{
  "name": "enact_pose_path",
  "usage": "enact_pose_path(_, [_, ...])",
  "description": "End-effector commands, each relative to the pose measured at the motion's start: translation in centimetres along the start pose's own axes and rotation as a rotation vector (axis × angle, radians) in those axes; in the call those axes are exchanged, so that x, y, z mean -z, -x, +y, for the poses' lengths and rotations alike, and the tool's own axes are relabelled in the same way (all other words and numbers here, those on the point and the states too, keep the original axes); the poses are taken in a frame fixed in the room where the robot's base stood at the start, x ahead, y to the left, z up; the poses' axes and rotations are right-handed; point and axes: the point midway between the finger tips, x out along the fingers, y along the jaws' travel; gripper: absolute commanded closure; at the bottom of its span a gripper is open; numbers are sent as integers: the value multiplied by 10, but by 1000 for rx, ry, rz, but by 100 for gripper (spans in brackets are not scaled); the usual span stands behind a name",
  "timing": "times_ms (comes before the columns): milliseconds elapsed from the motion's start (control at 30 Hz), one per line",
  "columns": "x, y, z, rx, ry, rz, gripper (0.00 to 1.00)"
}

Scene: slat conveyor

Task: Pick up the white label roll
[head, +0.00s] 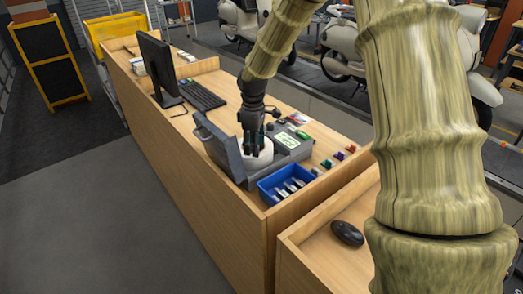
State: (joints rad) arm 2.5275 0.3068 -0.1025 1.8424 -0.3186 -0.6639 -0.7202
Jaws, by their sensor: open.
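The white label roll (257,157) sits in the opened grey label printer (232,160) on the wooden counter. The printer's lid is tilted up on the left side. My gripper (255,149) points down at the roll from above, with its dark fingers overlapping the roll in this view. The gripper is open. The fingers hide part of the roll, and I cannot tell whether they touch it.
A blue tray (273,197) with several small items stands in front of the printer. A green-screened device (287,141) is at its right. A monitor (157,62), keyboard (202,94) and yellow crate (117,30) are farther back. A black mouse (347,233) lies on the nearer counter.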

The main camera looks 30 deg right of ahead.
Motion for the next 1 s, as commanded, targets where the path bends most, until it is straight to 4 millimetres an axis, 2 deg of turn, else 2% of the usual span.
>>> enact_pose_path(100, [7, -4, -4, -4, 2, -9, 57])
enact_pose_path(267, [4, -17, -8, -6, -1, -11, 57])
enact_pose_path(600, [-5, -55, 6, 8, -2, 0, 57])
enact_pose_path(933, [-5, -56, 6, 5, -3, -1, 57])
enact_pose_path(1000, [-5, -56, 6, 5, -2, -1, 69])
